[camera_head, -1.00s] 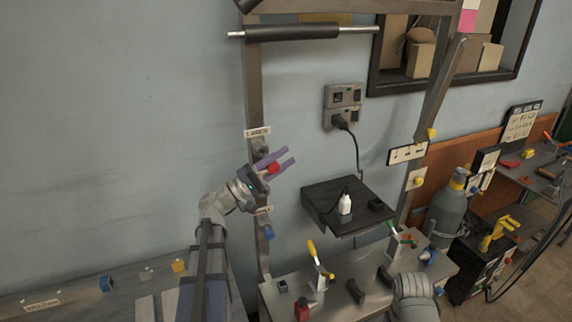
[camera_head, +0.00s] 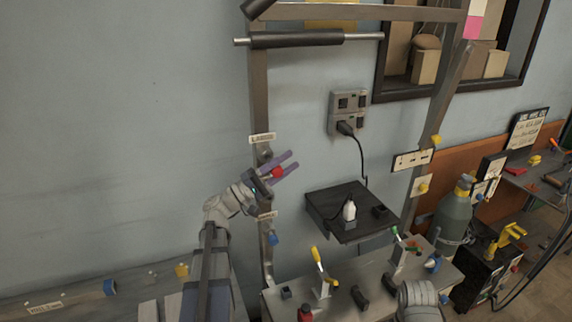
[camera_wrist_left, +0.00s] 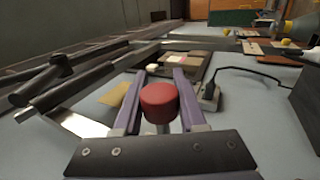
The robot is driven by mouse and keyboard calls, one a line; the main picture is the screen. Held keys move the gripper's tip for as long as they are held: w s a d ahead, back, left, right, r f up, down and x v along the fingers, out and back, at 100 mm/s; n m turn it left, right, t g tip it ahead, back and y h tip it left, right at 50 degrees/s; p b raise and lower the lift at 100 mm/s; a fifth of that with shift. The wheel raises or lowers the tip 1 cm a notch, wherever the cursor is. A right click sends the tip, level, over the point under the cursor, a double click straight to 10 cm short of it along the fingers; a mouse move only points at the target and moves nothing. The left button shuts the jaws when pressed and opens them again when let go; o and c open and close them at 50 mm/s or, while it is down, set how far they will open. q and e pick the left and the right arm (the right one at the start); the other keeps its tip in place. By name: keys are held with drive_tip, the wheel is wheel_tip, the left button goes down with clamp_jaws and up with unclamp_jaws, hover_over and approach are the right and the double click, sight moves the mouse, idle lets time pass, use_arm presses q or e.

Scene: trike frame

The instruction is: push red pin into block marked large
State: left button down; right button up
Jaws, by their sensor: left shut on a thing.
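My left gripper (camera_head: 284,170) is shut on the red pin (camera_head: 277,172), beside the left upright of the metal frame. In the left wrist view the pin's round red head (camera_wrist_left: 159,100) sits between the two purple fingers, with a short grey shaft below it. The label marked large (camera_head: 262,138) is on the left upright, just above my gripper. A small dark block (camera_head: 265,155) sits on the upright under that label, partly hidden by my gripper. The pin is apart from it as far as I can tell. My right gripper is out of view.
A black shelf (camera_head: 347,222) with a white bottle (camera_head: 349,210) hangs right of my gripper. A socket box (camera_head: 348,112) with a plugged cable is above it. A bench (camera_head: 335,296) with toggle clamps lies below. A blue knob (camera_head: 272,238) is lower on the upright.

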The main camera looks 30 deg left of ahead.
use_arm(q)
drive_tip(key=shift+w+a, duration=1.45)
drive_tip(key=shift+a, duration=0.25)
idle(0.9)
drive_tip(key=shift+c, duration=1.9)
unclamp_jaws()
drive_tip(key=b+v, duration=0.3)
drive_tip(key=v, duration=0.4)
drive_tip(key=shift+s+a+f, duration=0.2)
drive_tip(key=shift+s+a, duration=0.05)
